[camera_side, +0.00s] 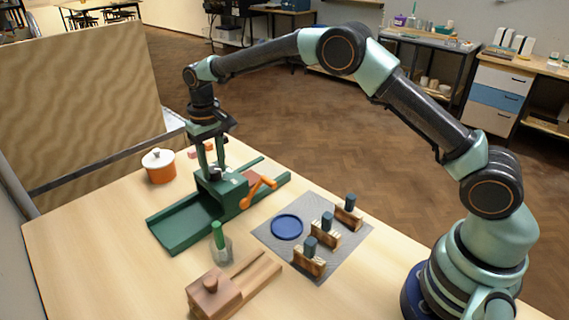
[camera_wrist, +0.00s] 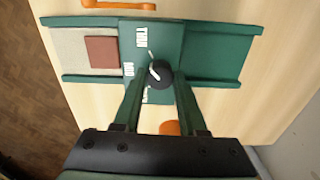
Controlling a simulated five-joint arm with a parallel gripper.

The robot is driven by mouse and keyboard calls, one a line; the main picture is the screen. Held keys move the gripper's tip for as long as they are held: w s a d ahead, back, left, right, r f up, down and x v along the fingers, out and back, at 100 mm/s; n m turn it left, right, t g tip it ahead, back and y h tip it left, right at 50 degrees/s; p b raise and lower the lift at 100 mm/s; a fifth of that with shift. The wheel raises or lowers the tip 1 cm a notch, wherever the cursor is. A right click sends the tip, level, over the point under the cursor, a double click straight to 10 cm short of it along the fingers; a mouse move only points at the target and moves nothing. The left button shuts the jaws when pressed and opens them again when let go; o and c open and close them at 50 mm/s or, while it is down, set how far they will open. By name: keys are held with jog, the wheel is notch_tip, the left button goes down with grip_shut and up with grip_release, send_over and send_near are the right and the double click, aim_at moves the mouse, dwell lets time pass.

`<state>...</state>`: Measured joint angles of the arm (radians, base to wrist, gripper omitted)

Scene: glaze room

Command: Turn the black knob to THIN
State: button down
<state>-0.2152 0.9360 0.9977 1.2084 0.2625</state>
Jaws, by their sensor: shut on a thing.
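The black knob (camera_wrist: 160,74) sits on the green housing of a machine (camera_side: 180,227). Labels stand around its left side: THIN (camera_wrist: 141,38) above left, a second white label (camera_wrist: 128,70) directly left, and another partly hidden below. The knob's white pointer line slants up to the left, seemingly between THIN and the second label. My gripper (camera_side: 213,172) reaches down onto the housing from above. In the wrist view its green fingers (camera_wrist: 160,88) are shut on the knob, one on each side. In the side view the fingers mostly hide the knob.
An orange crank (camera_side: 258,191) sticks out beside the housing. An orange pot with a white lid (camera_side: 159,167) stands behind left. In front are a glass with a green-handled tool (camera_side: 220,246), a wooden block (camera_side: 215,292), and a grey mat (camera_side: 272,240) with a blue dish and wooden stands.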

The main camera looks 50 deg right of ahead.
aim_at(214, 169)
jog(key=shift+r+m, duration=0.15)
jog(key=shift+m, duration=0.95)
jog(key=shift+c, duration=2.3)
grip_release()
notch_tip(214, 169, up, 12)
